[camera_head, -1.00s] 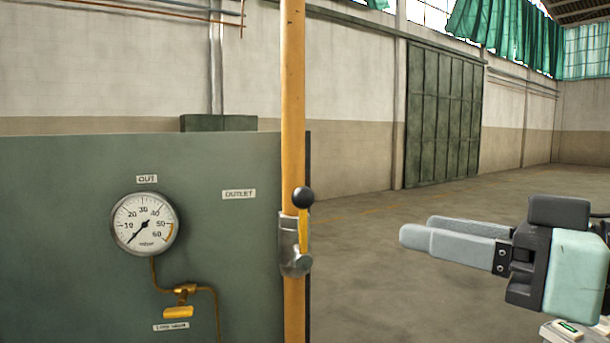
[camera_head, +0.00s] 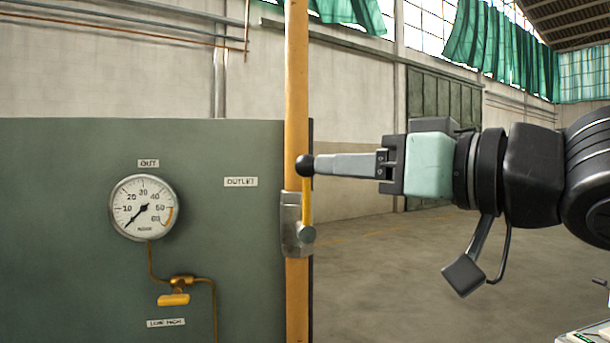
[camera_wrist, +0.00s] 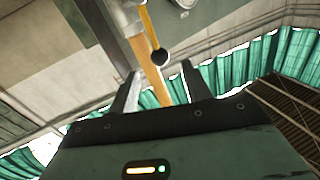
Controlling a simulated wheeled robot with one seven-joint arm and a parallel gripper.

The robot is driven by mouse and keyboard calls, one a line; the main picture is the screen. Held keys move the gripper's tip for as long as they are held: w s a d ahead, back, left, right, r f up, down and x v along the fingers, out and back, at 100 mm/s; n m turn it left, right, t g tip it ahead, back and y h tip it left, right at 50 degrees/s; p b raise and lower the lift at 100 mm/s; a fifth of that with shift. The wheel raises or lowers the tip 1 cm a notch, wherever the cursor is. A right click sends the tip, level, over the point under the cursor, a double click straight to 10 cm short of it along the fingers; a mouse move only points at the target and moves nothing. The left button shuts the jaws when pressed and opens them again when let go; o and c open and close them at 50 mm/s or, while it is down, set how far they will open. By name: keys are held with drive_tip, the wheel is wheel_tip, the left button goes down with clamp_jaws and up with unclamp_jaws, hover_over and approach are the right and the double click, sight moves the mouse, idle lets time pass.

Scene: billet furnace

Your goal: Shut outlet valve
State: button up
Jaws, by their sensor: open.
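The outlet valve (camera_head: 293,235) is a grey metal body on the upright yellow pipe (camera_head: 297,75), right of the "OUTLET" label (camera_head: 240,182). Its yellow lever (camera_head: 306,200) stands upright along the pipe, with a black ball knob (camera_head: 305,165) on top. My gripper (camera_head: 322,166) reaches in level from the right, its tips at the knob. In the wrist view, the knob (camera_wrist: 159,57) shows just beyond the tips of the spread fingers, roughly in line with the gap between them. The gripper is open and holds nothing; whether it touches the knob I cannot tell.
A green panel (camera_head: 60,230) stands left of the pipe, with a round "OUT" gauge (camera_head: 143,207) and a small yellow valve (camera_head: 174,299) below it. The floor (camera_head: 400,270) right of the pipe is open under my arm.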

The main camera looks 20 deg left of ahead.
sight(306, 166)
drive_tip(key=p+x, duration=0.1)
drive_tip(key=x, duration=0.6)
drive_tip(key=shift+w+a+p, duration=0.2)
drive_tip(key=shift+a+p, duration=0.1)
drive_tip(key=shift+p, duration=0.05)
clamp_jaws()
